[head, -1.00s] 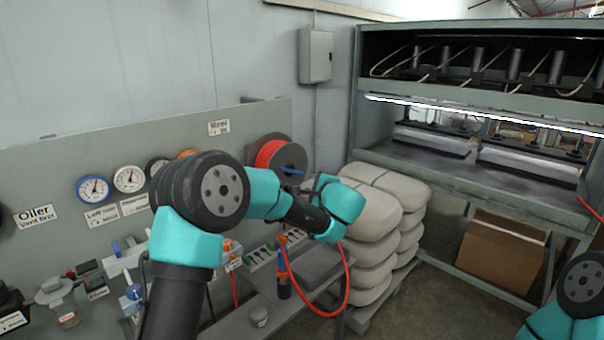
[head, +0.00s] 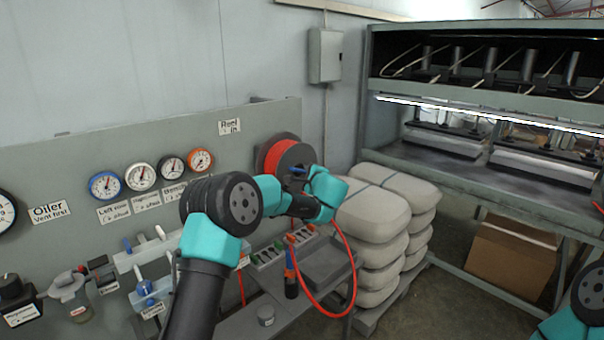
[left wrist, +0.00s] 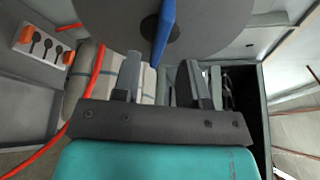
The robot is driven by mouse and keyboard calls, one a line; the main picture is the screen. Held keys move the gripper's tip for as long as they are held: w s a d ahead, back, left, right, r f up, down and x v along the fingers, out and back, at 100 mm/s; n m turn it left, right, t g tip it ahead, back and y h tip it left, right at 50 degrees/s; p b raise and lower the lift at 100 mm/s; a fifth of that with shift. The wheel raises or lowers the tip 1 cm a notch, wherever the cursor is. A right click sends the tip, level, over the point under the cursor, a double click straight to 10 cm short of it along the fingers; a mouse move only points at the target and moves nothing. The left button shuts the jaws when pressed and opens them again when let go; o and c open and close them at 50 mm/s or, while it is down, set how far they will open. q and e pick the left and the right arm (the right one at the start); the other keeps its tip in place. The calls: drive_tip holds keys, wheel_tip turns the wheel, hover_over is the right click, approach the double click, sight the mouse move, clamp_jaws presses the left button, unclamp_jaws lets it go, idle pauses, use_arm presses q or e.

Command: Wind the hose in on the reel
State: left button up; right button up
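The hose reel (head: 290,158) is mounted on the grey panel, with red hose (head: 271,162) wound on its drum behind a dark grey disc. The reel's blue crank handle (head: 297,170) stands out from the disc. It also shows in the left wrist view (left wrist: 164,32). The loose hose (head: 351,265) hangs in a loop below the reel. My left gripper (left wrist: 161,80) is open and empty, its fingers towards the disc and the handle just beyond them, between their lines. In the head view my wrist partly hides the reel's lower right. My right gripper is out of view.
Stacked pale sacks (head: 373,218) stand right of the reel, close to my left wrist. Gauges (head: 142,177) and valves line the panel at left. A bench with a grey tray (head: 327,262) lies below. A large press (head: 480,170) fills the right side.

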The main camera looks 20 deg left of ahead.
sight(302, 172)
use_arm(q)
drive_tip(key=shift+x, duration=2.6)
drive_tip(key=shift+c, duration=0.3)
clamp_jaws()
